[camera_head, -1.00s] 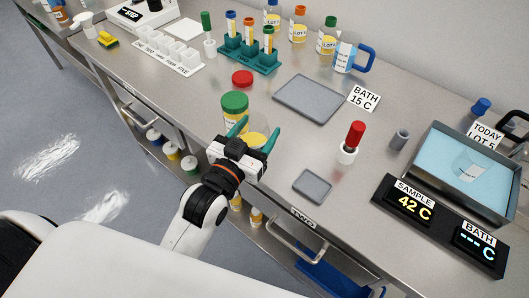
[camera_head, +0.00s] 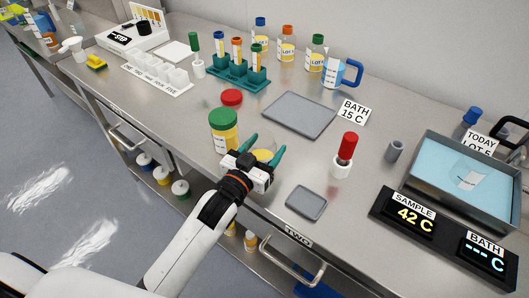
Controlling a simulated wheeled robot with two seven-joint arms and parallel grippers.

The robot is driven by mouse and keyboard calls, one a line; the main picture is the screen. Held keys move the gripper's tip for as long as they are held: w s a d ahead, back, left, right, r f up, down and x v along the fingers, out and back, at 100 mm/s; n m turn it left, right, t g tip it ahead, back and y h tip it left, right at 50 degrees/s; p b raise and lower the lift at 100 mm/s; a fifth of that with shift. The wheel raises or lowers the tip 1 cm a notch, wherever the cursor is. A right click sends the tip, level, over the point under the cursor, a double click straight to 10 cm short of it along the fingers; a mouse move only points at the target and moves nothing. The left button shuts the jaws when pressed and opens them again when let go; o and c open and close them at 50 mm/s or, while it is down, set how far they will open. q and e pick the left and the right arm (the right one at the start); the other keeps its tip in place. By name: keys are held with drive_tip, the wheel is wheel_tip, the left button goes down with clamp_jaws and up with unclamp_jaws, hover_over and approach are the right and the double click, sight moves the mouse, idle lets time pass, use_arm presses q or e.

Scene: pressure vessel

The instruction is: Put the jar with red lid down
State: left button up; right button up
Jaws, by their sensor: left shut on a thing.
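A flat red lid (camera_head: 231,97) lies on the steel bench behind the green-lidded jar, with no jar visible under it. My left gripper (camera_head: 264,155) is shut around a jar with yellow contents (camera_head: 263,142). This jar appears open at the top, with no lid on it. The gripper's teal fingers are on either side, and its body hides the jar's lower part. I cannot tell whether the jar's base touches the bench. My right gripper is not in view.
A green-lidded jar (camera_head: 223,132) stands just left of the held jar. A grey mat (camera_head: 299,114) lies behind, and a small grey tray (camera_head: 306,203) lies front right. A red-topped tool stands in a white holder (camera_head: 342,168). Bare bench lies between them.

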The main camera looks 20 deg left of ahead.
use_arm(q)
drive_tip(key=shift+f, duration=0.7)
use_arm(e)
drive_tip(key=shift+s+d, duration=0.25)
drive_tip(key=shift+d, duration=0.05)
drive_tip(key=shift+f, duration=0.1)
use_arm(q)
drive_tip(key=shift+f, duration=0.2)
drive_tip(key=o, duration=1)
drive_tip(key=shift+o, duration=0.2)
